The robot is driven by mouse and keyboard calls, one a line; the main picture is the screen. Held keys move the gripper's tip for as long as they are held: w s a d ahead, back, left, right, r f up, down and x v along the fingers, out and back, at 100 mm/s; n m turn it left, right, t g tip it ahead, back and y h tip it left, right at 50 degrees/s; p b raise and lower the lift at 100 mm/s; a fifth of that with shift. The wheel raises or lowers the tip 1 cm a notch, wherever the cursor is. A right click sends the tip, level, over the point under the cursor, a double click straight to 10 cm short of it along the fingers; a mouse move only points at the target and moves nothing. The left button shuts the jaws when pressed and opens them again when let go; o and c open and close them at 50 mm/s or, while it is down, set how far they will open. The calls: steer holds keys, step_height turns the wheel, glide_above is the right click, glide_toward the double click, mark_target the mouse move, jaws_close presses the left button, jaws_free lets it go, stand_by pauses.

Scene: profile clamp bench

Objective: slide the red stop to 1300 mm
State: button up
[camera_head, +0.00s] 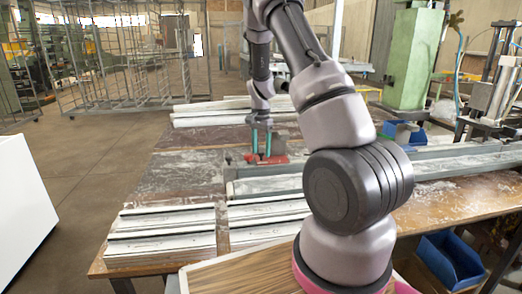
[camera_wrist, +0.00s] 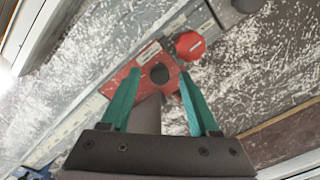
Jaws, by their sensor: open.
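The red stop shows in the wrist view as a flat red plate (camera_wrist: 125,76) with a dark round part in the middle and a red knob (camera_wrist: 190,45) at its upper right. It sits on a grey rail (camera_wrist: 85,118) that runs diagonally. My gripper (camera_wrist: 155,85) has its two green fingers apart, one on each side of the stop's dark middle part. I cannot tell whether the fingers touch it. In the head view the stop (camera_head: 275,159) is low on the bench under my gripper (camera_head: 261,152). Scale marks are too small to read.
The bench (camera_head: 180,180) bears stacked white profiles (camera_head: 160,233) at the front and more (camera_head: 205,113) at the back. A long grey channel (camera_head: 450,163) runs to the right. A green machine column (camera_head: 413,60) stands behind.

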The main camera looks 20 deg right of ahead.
steer(key=shift+f, duration=0.25)
jaws_close()
steer(key=shift+d, duration=0.1)
stand_by(1.2)
